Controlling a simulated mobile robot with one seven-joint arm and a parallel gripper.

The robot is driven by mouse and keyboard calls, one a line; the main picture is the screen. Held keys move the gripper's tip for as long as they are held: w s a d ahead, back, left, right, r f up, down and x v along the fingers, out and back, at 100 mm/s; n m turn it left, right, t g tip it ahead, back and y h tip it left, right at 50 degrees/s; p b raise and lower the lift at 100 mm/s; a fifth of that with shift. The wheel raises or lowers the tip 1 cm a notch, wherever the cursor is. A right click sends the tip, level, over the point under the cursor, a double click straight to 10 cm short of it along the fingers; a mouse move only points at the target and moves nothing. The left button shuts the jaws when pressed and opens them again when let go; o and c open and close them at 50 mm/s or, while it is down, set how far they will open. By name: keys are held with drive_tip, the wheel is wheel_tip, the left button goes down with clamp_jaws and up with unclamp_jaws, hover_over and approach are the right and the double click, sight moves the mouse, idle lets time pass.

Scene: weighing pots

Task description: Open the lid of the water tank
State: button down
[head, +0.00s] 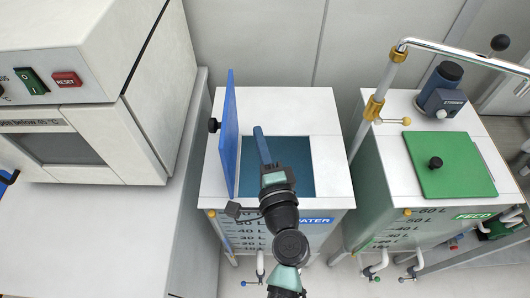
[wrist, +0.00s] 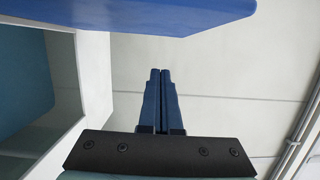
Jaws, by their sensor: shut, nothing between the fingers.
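The water tank (head: 225,188) is a white box with a blue "WATER" label and litre marks on its front. Its blue lid (head: 228,135) stands upright at the left edge of the square opening, with a black knob (head: 214,125) facing left. Teal-blue shows inside the opening (head: 302,160). My gripper (head: 259,130) is over the opening, right of the lid and apart from it in the head view. In the wrist view my gripper (wrist: 160,72) has both blue fingers together with nothing between them. The lid's blue panel (wrist: 130,14) spans the top of that view.
To the right stands a second tank (head: 370,170) with a closed green lid (head: 450,164), a blue device (head: 443,92) and a metal pipe (head: 465,56). At the left, a white machine (head: 80,100) with green and red buttons stands on a counter (head: 90,235).

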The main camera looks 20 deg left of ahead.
sight(222, 135)
drive_tip(key=shift+a+p, duration=0.6)
drive_tip(key=shift+a, duration=1.6)
drive_tip(key=shift+s, duration=0.1)
drive_tip(key=a, duration=0.1)
drive_tip(key=s+a+n, duration=0.1)
drive_tip(key=a, duration=0.1)
drive_tip(key=shift+a+r+p, duration=0.15)
drive_tip(key=shift+a+p, duration=0.1)
drive_tip(key=shift+p, duration=0.05)
